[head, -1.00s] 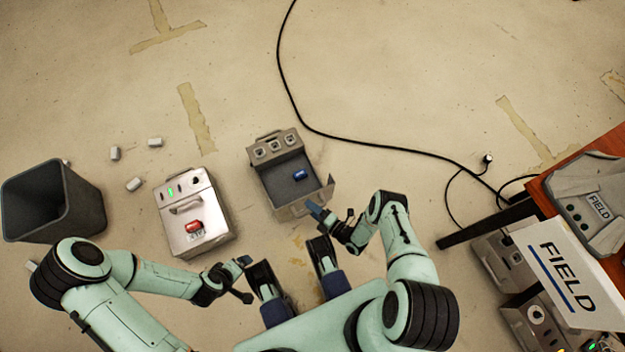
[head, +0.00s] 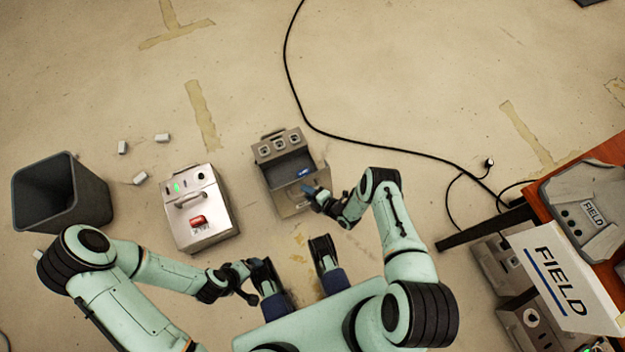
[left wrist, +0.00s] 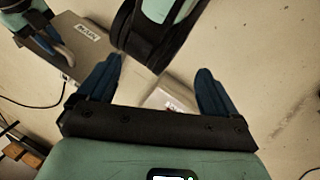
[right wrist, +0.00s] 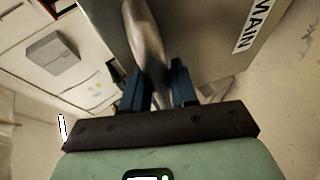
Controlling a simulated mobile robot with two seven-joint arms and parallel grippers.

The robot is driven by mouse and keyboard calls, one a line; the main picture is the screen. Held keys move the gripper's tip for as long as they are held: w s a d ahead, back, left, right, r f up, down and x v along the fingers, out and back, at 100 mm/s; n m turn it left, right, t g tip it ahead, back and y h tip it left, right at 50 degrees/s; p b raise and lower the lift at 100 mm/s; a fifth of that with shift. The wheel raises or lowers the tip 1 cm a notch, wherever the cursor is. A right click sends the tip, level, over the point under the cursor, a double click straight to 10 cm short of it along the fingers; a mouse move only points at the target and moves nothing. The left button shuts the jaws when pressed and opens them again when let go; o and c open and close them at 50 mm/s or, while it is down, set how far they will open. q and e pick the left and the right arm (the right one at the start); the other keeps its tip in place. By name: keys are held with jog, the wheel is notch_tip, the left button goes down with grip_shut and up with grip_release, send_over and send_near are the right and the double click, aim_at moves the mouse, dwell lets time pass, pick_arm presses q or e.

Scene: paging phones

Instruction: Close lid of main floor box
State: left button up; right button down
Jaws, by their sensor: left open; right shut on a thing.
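The main floor box (head: 270,178) is grey and stands on the floor in the middle of the head view. My right gripper (head: 312,190) is at the lid's front. In the right wrist view its fingers (right wrist: 158,88) are shut on the lid's curved metal handle (right wrist: 145,35). The lid also shows in the left wrist view (left wrist: 80,55). My left gripper (left wrist: 155,80) is open and empty, held low near my base in the head view (head: 253,265).
A pale box (head: 192,228) with a red item on top stands left of the main box. A dark bin (head: 90,195) and small white pieces (head: 140,178) lie further left. A black cable (head: 340,137) crosses the floor. A table (head: 600,155) is at right.

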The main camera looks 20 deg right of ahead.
aim_at(303, 181)
jog(key=shift+m+g+h, duration=0.3)
jog(key=shift+g, duration=0.6)
jog(key=w+b, duration=0.1)
jog(key=w, duration=0.3)
jog(key=shift+w+r+b, duration=0.15)
jog(key=shift+w+b, duration=0.15)
jog(key=shift+w, duration=0.1)
pick_arm(q)
jog(key=shift+t+y, duration=0.3)
jog(key=shift+t, duration=0.3)
jog(key=shift+w+a+f+b, duration=0.15)
jog(key=shift+w+a+f, duration=0.2)
jog(key=shift+w+f, duration=0.25)
jog(key=shift+w+a+f+b, duration=0.15)
jog(key=shift+w+a+f, duration=0.2)
jog(key=shift+w, duration=0.4)
jog(key=shift+w+a+f+b, duration=0.15)
jog(key=shift+w+a+f, duration=0.15)
jog(key=shift+w+f, duration=0.3)
pick_arm(e)
jog(key=shift+w, duration=0.85)
